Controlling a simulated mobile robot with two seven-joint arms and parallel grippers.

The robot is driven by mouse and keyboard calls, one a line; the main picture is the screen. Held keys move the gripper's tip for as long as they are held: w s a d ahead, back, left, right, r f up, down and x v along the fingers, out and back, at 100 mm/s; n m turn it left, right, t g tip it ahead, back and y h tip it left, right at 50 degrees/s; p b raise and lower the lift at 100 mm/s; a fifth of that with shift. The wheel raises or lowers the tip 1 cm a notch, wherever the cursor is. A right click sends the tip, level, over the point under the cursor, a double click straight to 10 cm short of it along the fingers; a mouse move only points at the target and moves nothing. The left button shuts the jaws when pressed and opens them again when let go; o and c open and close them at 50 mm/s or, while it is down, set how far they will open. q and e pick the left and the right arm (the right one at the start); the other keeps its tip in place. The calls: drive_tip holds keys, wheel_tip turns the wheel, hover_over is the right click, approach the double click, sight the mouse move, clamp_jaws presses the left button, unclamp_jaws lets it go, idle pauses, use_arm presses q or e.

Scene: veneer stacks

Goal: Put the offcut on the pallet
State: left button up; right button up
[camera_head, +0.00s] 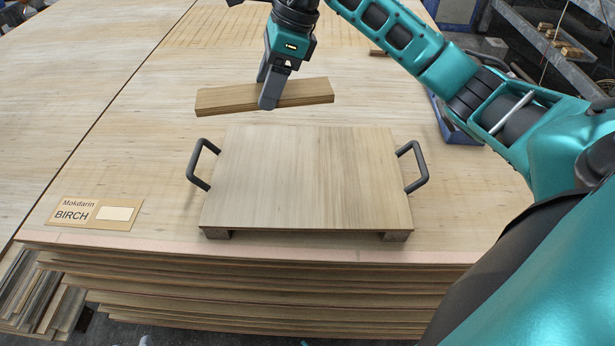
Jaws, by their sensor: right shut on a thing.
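The offcut (225,99) is a flat wooden piece with layered edges. My right gripper (267,92) is shut on it and holds it near its middle, just beyond the far edge of the pallet in the picture. The offcut appears to be raised above the stack, though the height is hard to judge. The pallet (308,182) is a wooden board on low feet with a dark handle at its left and right sides. Its top is bare. My left gripper is not in view.
The pallet stands on a stack of large veneer sheets (130,140). A label reading "Mokdarin BIRCH" (95,213) lies at the front left. A blue container (455,130) is at the right, partly behind my right arm. Small wood pieces (558,40) lie far right.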

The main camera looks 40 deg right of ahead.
drive_tip(key=shift+w+d+r+m+t, duration=0.2)
drive_tip(key=shift+d+r+m+t, duration=0.15)
drive_tip(key=shift+m, duration=0.55)
drive_tip(key=shift+f+h+b, duration=0.25)
drive_tip(key=shift+h+b, duration=0.05)
drive_tip(key=shift+b, duration=0.05)
drive_tip(key=b, duration=0.3)
hover_over(273, 169)
drive_tip(key=s+d, duration=0.1)
wheel_tip(273, 169, down, 14)
drive_tip(key=shift+d+f, duration=0.1)
drive_tip(key=shift+f, duration=0.15)
drive_tip(key=shift+f+b, duration=0.35)
drive_tip(key=shift+f, duration=1.95)
drive_tip(key=shift+f, duration=0.1)
drive_tip(key=o, duration=1.1)
drive_tip(key=shift+d+r, duration=0.15)
drive_tip(key=shift+r, duration=0.3)
drive_tip(key=p+v, duration=0.2)
drive_tip(key=v, duration=0.9)
drive_tip(key=shift+s+r, duration=0.1)
